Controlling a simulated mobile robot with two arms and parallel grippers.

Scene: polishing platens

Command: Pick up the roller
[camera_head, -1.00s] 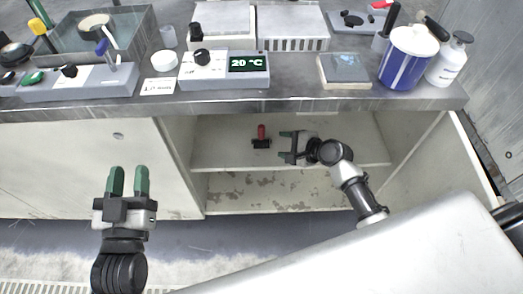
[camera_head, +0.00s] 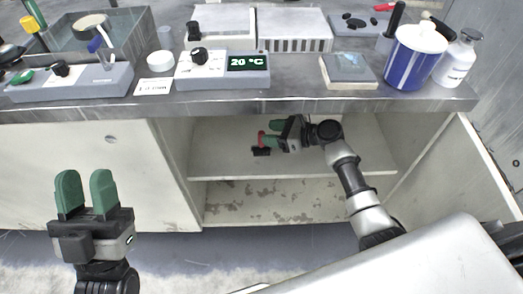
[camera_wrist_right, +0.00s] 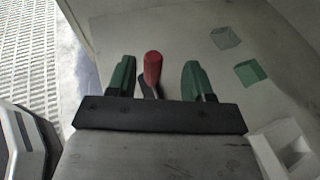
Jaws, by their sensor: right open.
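The roller (camera_head: 261,151) has a red handle and a dark lower part. It is on the upper shelf inside the open cabinet, partly hidden by my right gripper in the head view. My right gripper (camera_head: 268,135) reaches into the cabinet, its green fingers open at the roller. In the right wrist view the red handle of the roller (camera_wrist_right: 152,68) shows between the two spread fingers of the right gripper (camera_wrist_right: 157,67), nearer the left finger, with gaps on both sides. My left gripper (camera_head: 86,180) is open and empty in front of the cabinet's left panel.
The cabinet shelf (camera_head: 330,168) is otherwise clear in the head view. The counter above holds a temperature unit (camera_head: 222,72), a blue-and-white canister (camera_head: 413,60) and other items. The right cabinet door (camera_head: 485,165) stands open.

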